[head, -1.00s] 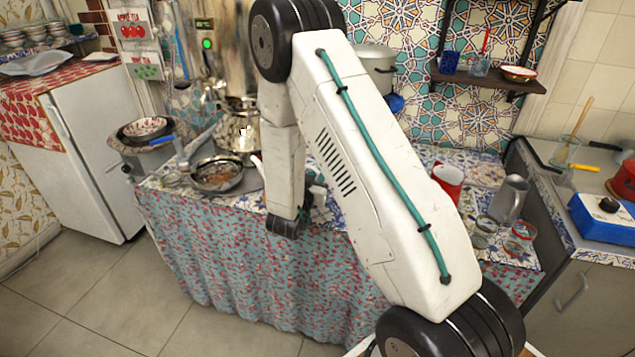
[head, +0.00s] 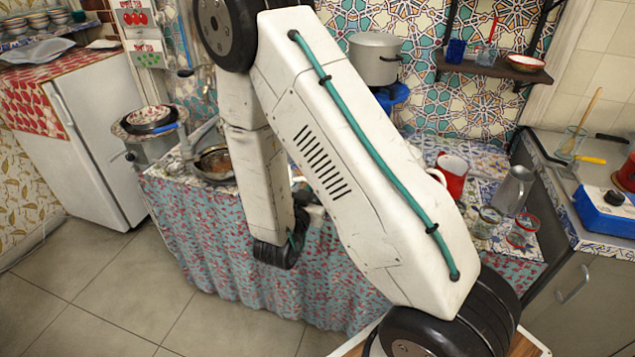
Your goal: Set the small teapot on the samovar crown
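My arm crosses the middle of the view and hides much of the tabletop and wall behind it. Only a small grey-dark part near my wrist shows beside the forearm, over the table's front edge; my fingertips are hidden behind the arm. I cannot tell whether the gripper is open, shut or holding anything. The samovar and its crown cannot be made out, and the small teapot is not visible either.
A pan (head: 217,163) sits at the table's left. A grey pot (head: 376,58) stands behind my arm. A red mug (head: 453,176), a grey jug (head: 513,189) and glass jars (head: 487,222) stand at the right. A shelf (head: 490,68) hangs above. The floor (head: 95,290) is clear at left.

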